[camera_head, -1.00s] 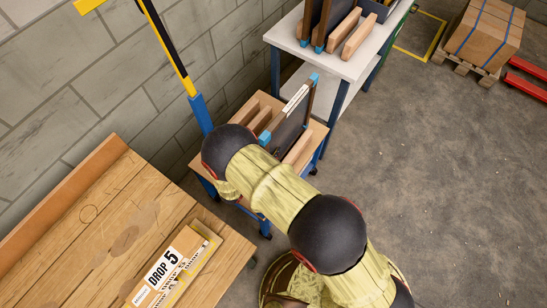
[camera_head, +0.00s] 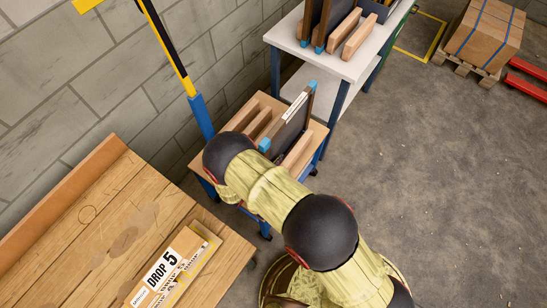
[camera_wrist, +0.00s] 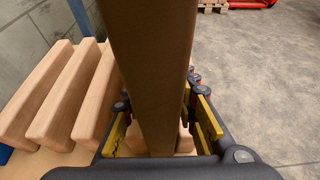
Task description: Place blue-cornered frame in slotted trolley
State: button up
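The blue-cornered frame (camera_head: 292,127) is a dark panel with brown edges, a pale strip and light-blue corners. It stands roughly upright at the slotted trolley (camera_head: 316,135), between its wooden slot blocks; whether its lower edge rests on the deck is hidden. In the wrist view the frame's brown edge (camera_wrist: 150,60) runs between the yellow-padded fingers of my gripper (camera_wrist: 160,125). The fingers lie close against both its sides, and I read them as shut on it. In the head view my arm hides the gripper. Empty slot blocks (camera_wrist: 60,95) show at left in the wrist view.
A white-topped table (camera_head: 335,62) behind the trolley holds more frames in wooden blocks. A wooden bench (camera_head: 90,225) with a DROP 5 sign (camera_head: 163,272) stands at left. A blue and yellow post (camera_head: 198,112) rises by the wall.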

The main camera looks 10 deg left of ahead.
jog(key=shift+o, duration=0.3)
jog(key=p+v, duration=0.1)
jog(key=v, duration=1.1)
jog(key=shift+r, duration=0.15)
